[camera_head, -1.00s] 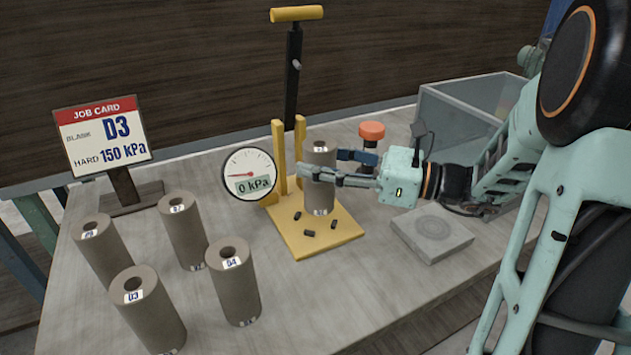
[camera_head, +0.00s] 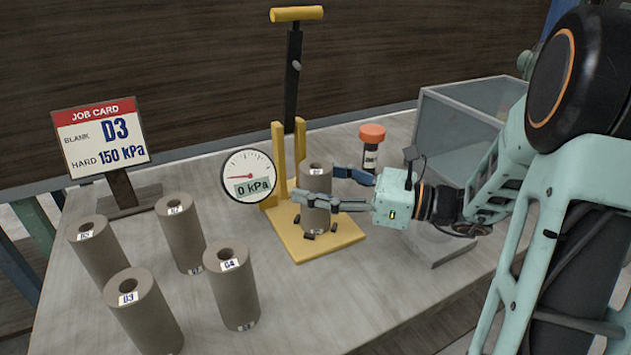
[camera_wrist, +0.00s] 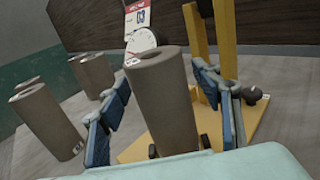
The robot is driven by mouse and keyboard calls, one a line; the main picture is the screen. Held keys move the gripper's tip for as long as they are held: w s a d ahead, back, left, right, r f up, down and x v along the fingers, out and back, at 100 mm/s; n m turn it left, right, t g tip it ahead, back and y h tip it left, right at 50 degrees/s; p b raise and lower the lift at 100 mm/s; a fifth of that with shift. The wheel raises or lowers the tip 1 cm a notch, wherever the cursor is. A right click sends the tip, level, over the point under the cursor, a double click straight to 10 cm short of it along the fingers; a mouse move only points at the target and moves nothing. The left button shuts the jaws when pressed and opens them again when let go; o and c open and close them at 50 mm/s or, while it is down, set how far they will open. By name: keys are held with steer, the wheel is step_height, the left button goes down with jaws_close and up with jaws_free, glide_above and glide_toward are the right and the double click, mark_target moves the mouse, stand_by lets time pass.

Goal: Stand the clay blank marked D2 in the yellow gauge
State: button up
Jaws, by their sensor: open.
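A grey-brown hollow clay blank (camera_head: 317,217) stands upright over the front of the yellow gauge's base plate (camera_head: 345,239), in front of its two yellow posts (camera_head: 279,158). Its tag is too small to read. My gripper (camera_head: 320,184) has its fingers on either side of this blank. In the wrist view the blank (camera_wrist: 160,105) stands between the spread fingers, with gaps visible beside it. The dial (camera_head: 248,176) reads 0 kPa. The job card (camera_head: 102,136) reads blank D3, hard 150 kPa, not D2.
Several other blanks stand at left, including D3 (camera_head: 145,315) and D4 (camera_head: 232,290). Small dark bits (camera_head: 333,227) lie on the plate. An orange-capped jar (camera_head: 371,150) stands behind my gripper, a clear-sided bin (camera_head: 455,125) at right. A grey block (camera_head: 445,250) is partly hidden.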

steer(key=shift+r, duration=0.2)
steer(key=p+v, duration=0.2)
steer(key=v, duration=1)
